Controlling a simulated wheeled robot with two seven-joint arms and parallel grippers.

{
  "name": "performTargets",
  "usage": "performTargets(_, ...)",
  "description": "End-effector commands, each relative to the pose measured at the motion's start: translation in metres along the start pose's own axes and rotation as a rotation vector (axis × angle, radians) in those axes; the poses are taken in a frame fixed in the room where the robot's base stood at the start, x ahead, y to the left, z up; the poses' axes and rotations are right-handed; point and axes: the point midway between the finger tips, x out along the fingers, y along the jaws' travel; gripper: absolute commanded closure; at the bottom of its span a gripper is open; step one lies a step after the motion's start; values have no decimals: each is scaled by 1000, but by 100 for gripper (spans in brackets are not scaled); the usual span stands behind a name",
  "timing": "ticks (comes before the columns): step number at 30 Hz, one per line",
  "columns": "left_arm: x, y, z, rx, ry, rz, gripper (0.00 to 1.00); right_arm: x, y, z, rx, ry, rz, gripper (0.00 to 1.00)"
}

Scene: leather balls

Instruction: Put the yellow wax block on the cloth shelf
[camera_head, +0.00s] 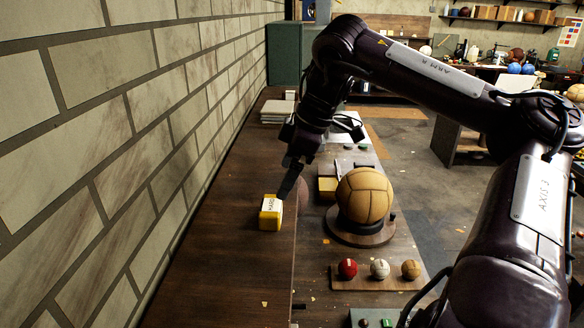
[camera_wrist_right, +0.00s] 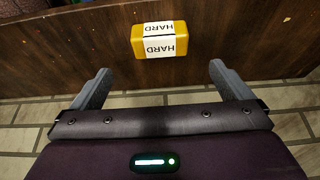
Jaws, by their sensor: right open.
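The yellow wax block (camera_head: 270,213) has a white label reading HARD. It sits on the dark wooden shelf top (camera_head: 228,255) beside the brick wall. In the right wrist view, the block (camera_wrist_right: 137,41) lies beyond my fingertips, lined up with the gap between them and not touching either finger. My right gripper (camera_head: 288,182) reaches in from the right, just above and behind the block. It is open and empty, as its spread fingers (camera_wrist_right: 160,86) show. A stack of pale, flat, folded-looking items (camera_head: 276,111) lies farther back on the shelf top; I cannot tell whether this marks the cloth shelf. My left gripper is not in view.
A tan leather ball (camera_head: 365,195) rests on a round stand (camera_head: 361,232) on the lower bench to the right. Several small balls sit in a row on a wooden strip (camera_head: 337,283). The brick wall (camera_head: 120,150) closes the left side. The shelf top in front of the block is clear.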

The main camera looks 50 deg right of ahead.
Motion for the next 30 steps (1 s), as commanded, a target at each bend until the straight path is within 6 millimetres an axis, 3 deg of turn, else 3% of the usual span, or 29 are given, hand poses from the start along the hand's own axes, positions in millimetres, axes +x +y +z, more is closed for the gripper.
performTargets(3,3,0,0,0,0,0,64,-14,0,0,1,-2,2,1)
performTargets(8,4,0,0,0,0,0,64,-23,0,0,1,-1,0,1)
performTargets(30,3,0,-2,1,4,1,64,-23,0,0,1,-1,0,1)
